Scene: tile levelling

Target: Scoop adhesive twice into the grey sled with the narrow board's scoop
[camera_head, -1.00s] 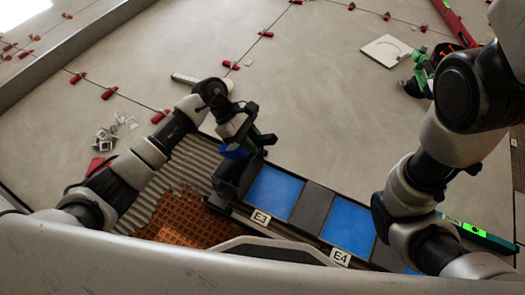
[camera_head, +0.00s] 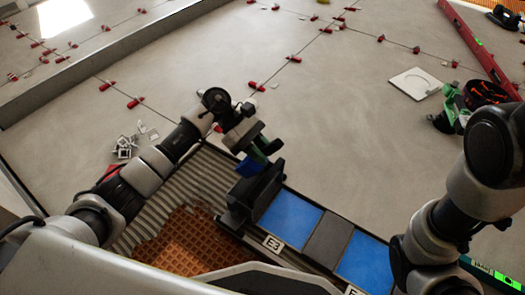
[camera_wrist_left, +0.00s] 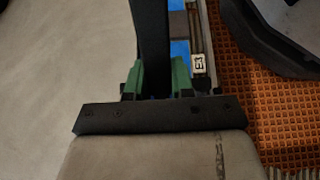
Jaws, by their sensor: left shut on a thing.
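In the left wrist view the green fingers (camera_wrist_left: 155,80) are shut on a dark upright bar (camera_wrist_left: 150,40). A dark box-like piece (camera_head: 262,188) stands just below the gripper, beside the first blue panel (camera_head: 290,218); I cannot tell if it joins the bar. I cannot make out the scoop, the adhesive or the grey sled for certain. My right gripper is out of view.
The tray has labels E3 (camera_head: 272,243) and a second blue panel (camera_head: 364,262). An orange grid mat (camera_head: 190,240) and ridged grey sheet (camera_head: 195,190) lie left of it. A black bowl (camera_head: 488,92) and white tile (camera_head: 415,83) are at far right.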

